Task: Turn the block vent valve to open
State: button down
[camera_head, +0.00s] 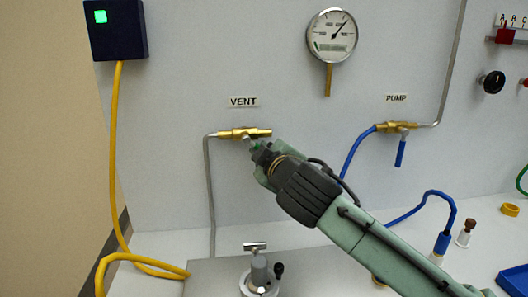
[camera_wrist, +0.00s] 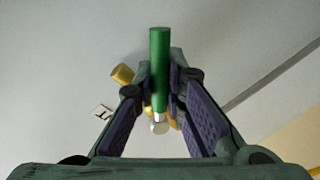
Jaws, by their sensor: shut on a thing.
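The vent valve is a brass body (camera_head: 240,133) on the wall under the VENT label (camera_head: 243,101), with a grey pipe entering from its left. In the wrist view a brass end (camera_wrist: 122,74) shows behind my fingers. Its green handle (camera_wrist: 160,60) stands between my finger pads, with a pale metal end below it. My gripper (camera_head: 261,152) reaches the valve from the lower right. It is shut on the green handle, and its fingers hide most of the handle in the head view. The handle's exact angle to the body is hard to tell.
To the right is the pump valve (camera_head: 396,126) with a blue handle (camera_head: 400,154) hanging down and a blue hose. A round gauge (camera_head: 332,36) is above. A metal clamp fitting (camera_head: 258,272) stands below my gripper. A yellow cable (camera_head: 114,160) hangs at left.

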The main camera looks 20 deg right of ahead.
dwell(0.4)
jog(key=c, duration=1.6)
grip_release()
jog(key=shift+c, duration=0.2)
